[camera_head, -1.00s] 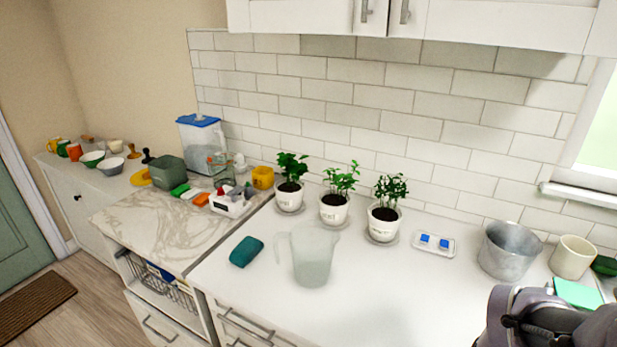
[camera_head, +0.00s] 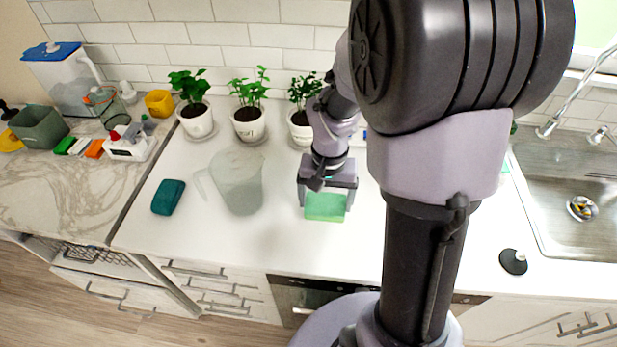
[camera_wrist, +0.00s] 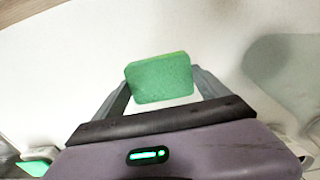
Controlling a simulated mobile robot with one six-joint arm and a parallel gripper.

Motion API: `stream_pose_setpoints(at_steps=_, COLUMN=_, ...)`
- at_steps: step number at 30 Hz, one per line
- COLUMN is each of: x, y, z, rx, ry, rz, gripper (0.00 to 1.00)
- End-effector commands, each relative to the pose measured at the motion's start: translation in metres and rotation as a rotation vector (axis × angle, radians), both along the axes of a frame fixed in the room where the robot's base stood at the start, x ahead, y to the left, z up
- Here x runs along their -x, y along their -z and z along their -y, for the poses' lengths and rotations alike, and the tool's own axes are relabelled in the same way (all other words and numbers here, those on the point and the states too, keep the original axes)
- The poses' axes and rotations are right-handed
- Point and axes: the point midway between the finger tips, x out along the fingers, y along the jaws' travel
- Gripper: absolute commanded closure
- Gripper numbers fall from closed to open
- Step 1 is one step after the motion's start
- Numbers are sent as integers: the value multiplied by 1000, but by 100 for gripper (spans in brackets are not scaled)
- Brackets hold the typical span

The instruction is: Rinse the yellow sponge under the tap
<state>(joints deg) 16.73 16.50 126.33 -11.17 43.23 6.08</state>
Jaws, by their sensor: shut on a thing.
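My gripper (camera_head: 328,190) is shut on a sponge (camera_head: 325,208) over the white counter, in front of the potted plants. In the wrist view the sponge (camera_wrist: 160,82) is green on its broad face with a thin yellow-green top edge, held between both fingers. I see no plainly yellow sponge, so I cannot tell if this is the one named. The chrome tap (camera_head: 575,95) stands at the far right behind the sink (camera_head: 530,200), well apart from my gripper. Whether the sponge touches the counter is unclear.
Potted plants (camera_head: 248,125) line the wall. A black stopper (camera_head: 513,262) lies by the sink. My arm hides the counter between gripper and sink.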

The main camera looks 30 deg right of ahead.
Motion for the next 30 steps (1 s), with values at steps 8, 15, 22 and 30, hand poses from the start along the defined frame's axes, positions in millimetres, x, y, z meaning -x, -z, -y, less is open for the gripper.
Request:
stream_pose_setpoints(at_steps=8, x=-6, y=38, z=-1, rx=-1, ry=1, rz=-2, gripper=53)
stream_pose_setpoints(at_steps=15, x=-6, y=35, z=-1, rx=0, ry=1, rz=0, gripper=53)
stream_pose_setpoints(at_steps=22, x=-6, y=38, z=-1, rx=0, ry=1, rz=0, gripper=0)
stream_pose_setpoints(at_steps=30, x=-6, y=28, z=-1, rx=0, ry=0, rz=1, gripper=0)
